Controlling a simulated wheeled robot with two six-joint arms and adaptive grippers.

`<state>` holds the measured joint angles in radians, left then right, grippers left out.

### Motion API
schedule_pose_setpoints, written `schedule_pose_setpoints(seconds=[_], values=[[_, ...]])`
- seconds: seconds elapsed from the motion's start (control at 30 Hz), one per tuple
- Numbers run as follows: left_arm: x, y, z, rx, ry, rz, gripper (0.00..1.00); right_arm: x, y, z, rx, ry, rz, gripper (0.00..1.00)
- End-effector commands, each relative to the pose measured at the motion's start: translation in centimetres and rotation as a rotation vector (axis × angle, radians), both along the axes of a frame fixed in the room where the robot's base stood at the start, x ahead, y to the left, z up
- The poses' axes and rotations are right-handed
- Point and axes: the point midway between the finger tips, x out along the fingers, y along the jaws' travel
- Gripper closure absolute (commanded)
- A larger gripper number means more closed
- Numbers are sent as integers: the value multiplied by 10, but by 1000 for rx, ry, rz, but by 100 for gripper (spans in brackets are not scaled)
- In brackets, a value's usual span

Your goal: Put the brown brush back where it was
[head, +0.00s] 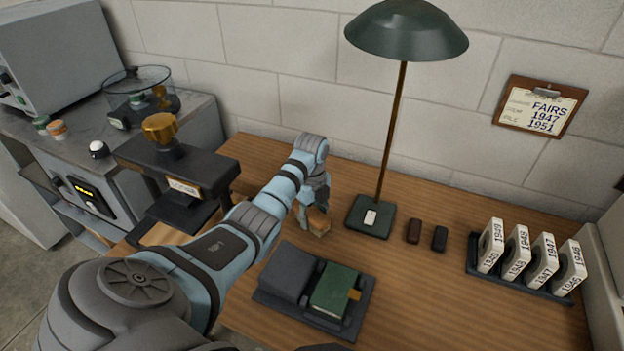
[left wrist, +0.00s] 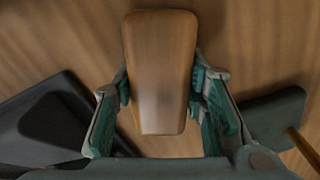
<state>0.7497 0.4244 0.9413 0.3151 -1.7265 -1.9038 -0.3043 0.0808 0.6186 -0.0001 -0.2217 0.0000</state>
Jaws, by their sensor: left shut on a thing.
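The brown brush (head: 319,222) is a wooden block with rounded corners, left of the lamp base on the wooden desk. In the left wrist view the brush (left wrist: 160,75) sits between both fingers, its broad face towards the camera. My left gripper (head: 308,213) reaches down over the desk and is shut on the brush; its teal pads press on both long sides. I cannot tell whether the brush touches the desk. Bristles do not show. My right gripper is not in view.
A green lamp base (head: 371,216) stands close right of the brush. A dark tray (head: 271,297) with a green book (head: 333,290) lies in front. Two small dark blocks (head: 414,231) lie right of the lamp, before a rack (head: 520,283) of year tags. Desk between them is bare.

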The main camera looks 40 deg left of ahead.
Motion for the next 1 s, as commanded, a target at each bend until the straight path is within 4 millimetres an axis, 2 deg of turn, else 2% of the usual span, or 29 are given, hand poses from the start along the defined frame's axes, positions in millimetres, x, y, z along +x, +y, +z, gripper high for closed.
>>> schedule_pose_setpoints(seconds=[0.13, 0.17, 0.27, 0.57, 0.67, 1.0], values=[[0, 0, -2, 0, 0, 0, 100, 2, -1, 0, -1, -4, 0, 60], [0, 0, -1, 0, -1, 0, 57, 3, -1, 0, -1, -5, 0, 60], [0, 0, -1, 0, 0, 0, 41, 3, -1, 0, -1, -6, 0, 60], [0, 0, 0, 0, 0, 0, 41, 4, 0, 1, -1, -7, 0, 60], [1, 0, 10, 1, -2, 0, 41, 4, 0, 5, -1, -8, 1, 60], [1, 1, 99, 1, -3, 0, 41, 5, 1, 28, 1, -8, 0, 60]])
